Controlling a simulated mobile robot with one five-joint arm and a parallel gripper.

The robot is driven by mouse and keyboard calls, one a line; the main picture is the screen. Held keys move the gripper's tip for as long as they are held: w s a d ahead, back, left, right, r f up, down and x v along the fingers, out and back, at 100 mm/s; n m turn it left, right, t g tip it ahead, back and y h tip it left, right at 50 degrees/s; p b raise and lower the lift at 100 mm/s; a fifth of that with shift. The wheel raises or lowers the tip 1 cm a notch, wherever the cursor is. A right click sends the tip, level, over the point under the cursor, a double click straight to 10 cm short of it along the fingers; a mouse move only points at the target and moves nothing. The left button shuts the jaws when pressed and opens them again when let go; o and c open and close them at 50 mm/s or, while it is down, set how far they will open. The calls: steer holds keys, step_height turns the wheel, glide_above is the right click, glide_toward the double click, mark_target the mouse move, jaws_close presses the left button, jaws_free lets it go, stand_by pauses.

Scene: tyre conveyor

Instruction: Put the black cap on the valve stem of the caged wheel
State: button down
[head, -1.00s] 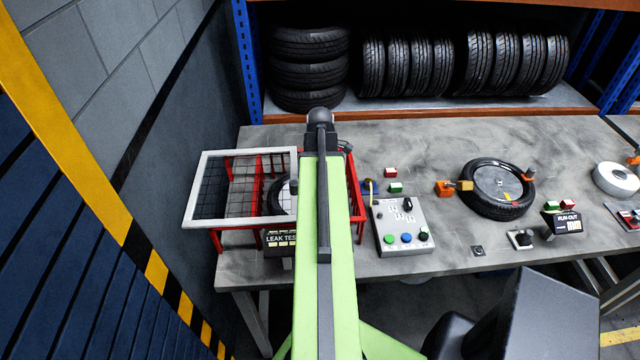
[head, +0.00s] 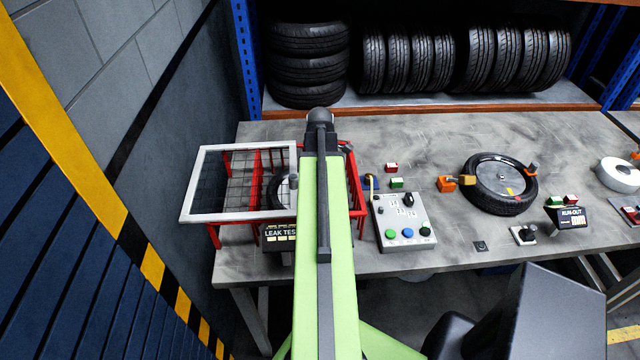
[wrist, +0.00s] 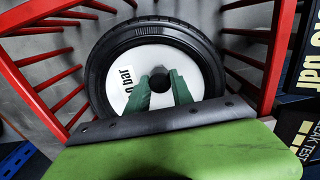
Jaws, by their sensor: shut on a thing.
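In the wrist view the caged wheel (wrist: 97,76) has a black tyre around a white disc marked "0 bar". My gripper (wrist: 160,78) is over the disc, its two dark green fingers close together. They are shut on a small dark thing at their tips, which looks like the black cap (wrist: 159,74). I cannot make out the valve stem. In the head view my arm hides the gripper and much of the wheel (head: 284,190).
The red cage (wrist: 269,60) has bars on both sides of my gripper. Its raised white-framed mesh lid (head: 189,185) is at the left in the head view. A button box (head: 405,218) stands to the right of the cage. Another tyre (head: 500,184) lies farther right on the bench.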

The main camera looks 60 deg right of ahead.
steer(key=shift+f+b, duration=0.35)
steer(key=shift+f, duration=0.05)
steer(key=c, duration=1)
jaws_free()
steer(key=shift+c, duration=0.2)
steer(key=shift+r, duration=0.15)
step_height(320, 180, up, 17)
steer(key=p, duration=1.7)
steer(key=shift+r, duration=0.1)
steer(key=shift+s, duration=0.1)
